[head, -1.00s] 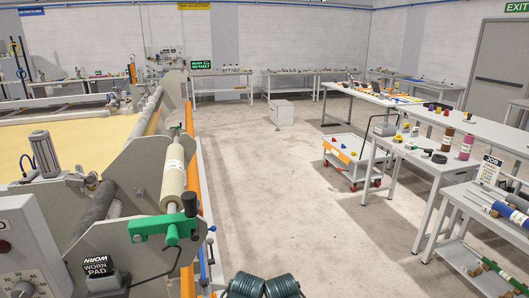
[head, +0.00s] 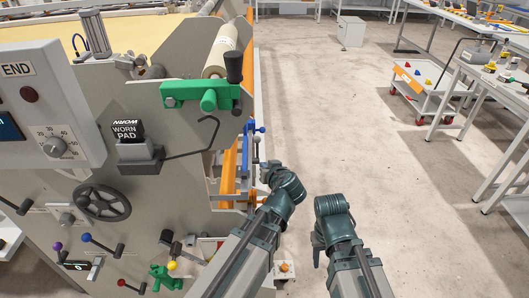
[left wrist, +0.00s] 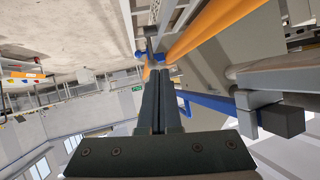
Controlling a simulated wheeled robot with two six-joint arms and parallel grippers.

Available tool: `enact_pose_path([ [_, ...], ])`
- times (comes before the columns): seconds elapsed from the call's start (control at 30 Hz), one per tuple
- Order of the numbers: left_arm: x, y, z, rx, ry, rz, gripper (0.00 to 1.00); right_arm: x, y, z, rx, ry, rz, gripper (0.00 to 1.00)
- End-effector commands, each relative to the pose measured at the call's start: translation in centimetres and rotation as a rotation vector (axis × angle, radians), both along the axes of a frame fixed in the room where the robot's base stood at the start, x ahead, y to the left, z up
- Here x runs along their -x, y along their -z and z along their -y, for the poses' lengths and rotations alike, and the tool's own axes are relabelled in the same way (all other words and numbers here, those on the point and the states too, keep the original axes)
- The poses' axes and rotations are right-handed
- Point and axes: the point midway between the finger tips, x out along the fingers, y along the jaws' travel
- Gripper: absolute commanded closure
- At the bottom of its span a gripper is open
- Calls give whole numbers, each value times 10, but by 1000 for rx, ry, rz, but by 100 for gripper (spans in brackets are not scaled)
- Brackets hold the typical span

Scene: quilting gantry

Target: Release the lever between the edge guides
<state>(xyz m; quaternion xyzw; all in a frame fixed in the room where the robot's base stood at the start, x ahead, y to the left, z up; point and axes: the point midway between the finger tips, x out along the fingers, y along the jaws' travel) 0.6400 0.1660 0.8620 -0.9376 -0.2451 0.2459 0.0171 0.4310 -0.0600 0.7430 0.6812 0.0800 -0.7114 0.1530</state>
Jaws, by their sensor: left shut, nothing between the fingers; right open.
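A blue lever (head: 246,129) with round blue ends stands by the orange rails at the right end of the grey machine. I cannot tell for certain that it is the task's lever. My left gripper (left wrist: 158,74) is shut and empty in the left wrist view, pointing along an orange rail (left wrist: 208,30). Blue parts (left wrist: 158,57) show just beyond its tips; I cannot tell whether they touch. In the head view my left wrist is right of the lever and nearer me. My right wrist is further right over the floor; its gripper fingers do not show.
The machine's side plate (head: 190,75) carries a green bracket (head: 200,96), a handwheel (head: 102,203) and several small levers. A blue bar (left wrist: 208,103) and a grey beam lie close to the left gripper. Open floor (head: 350,130) lies to the right; a white cart (head: 428,98) stands beyond.

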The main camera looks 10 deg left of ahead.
Motion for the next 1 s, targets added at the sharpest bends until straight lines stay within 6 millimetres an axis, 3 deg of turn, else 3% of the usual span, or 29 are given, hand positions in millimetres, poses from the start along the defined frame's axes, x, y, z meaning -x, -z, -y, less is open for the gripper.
enact_pose_path([
  [0.03, -9, 6, -1, 1, 5, 59, 100, 0, 16, 0, 0, 0, 0, 50],
  [0.1, -17, 0, -1, 4, 15, 123, 100, 0, 21, 0, 0, 0, 0, 50],
  [0.47, -32, -6, -2, 10, 28, 186, 100, 0, 25, 0, 0, 0, 0, 50],
  [1.0, -117, 27, -47, 11, 26, 184, 100, 0, 58, 0, 0, 0, 0, 50],
])
